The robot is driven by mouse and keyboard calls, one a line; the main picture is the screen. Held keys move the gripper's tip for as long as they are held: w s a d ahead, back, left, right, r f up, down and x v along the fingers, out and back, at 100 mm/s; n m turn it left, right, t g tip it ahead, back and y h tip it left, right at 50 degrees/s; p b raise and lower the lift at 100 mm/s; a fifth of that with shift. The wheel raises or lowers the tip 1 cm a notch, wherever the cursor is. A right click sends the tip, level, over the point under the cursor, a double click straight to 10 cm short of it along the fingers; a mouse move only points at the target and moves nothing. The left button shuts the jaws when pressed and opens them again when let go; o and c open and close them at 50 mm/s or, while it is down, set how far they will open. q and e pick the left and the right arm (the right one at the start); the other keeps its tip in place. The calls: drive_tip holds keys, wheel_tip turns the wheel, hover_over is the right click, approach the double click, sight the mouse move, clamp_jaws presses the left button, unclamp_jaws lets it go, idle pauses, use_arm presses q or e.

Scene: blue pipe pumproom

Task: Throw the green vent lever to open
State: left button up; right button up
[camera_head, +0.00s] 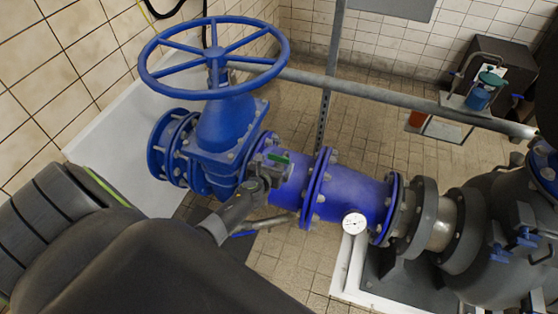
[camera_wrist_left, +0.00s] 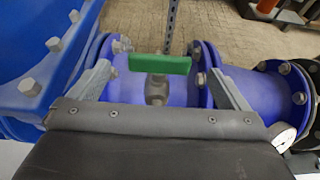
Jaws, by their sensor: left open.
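The green vent lever (camera_wrist_left: 160,64) is a short flat bar on a small grey valve (camera_wrist_left: 157,90) on top of the blue pipe. In the wrist view it lies crosswise, with a gap between each end and the finger on that side. In the head view the lever (camera_head: 278,157) shows partly, just beyond my left gripper (camera_head: 265,168). My left gripper is open, its two fingers (camera_wrist_left: 162,80) on either side of the lever, holding nothing. In the head view the gripper and wrist hide the valve's base. My right gripper is not in view.
A large blue handwheel (camera_head: 214,58) on a gate valve (camera_head: 225,125) stands left of the lever. Flange bolts (camera_head: 325,180) lie to the right, then a round gauge (camera_head: 354,223) and a grey pump (camera_head: 490,240). A grey rail (camera_head: 400,97) runs behind.

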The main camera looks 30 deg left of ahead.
sight(278, 157)
use_arm(q)
drive_tip(key=b+x, duration=0.2)
drive_tip(key=x, duration=0.2)
drive_tip(key=shift+w+f, duration=0.15)
drive_tip(key=shift+f, duration=0.1)
drive_tip(key=shift+w+a+b, duration=0.2)
drive_tip(key=shift+w+b, duration=0.15)
drive_tip(key=shift+w, duration=0.3)
drive_tip(key=c, duration=1)
drive_tip(key=shift+f, duration=0.1)
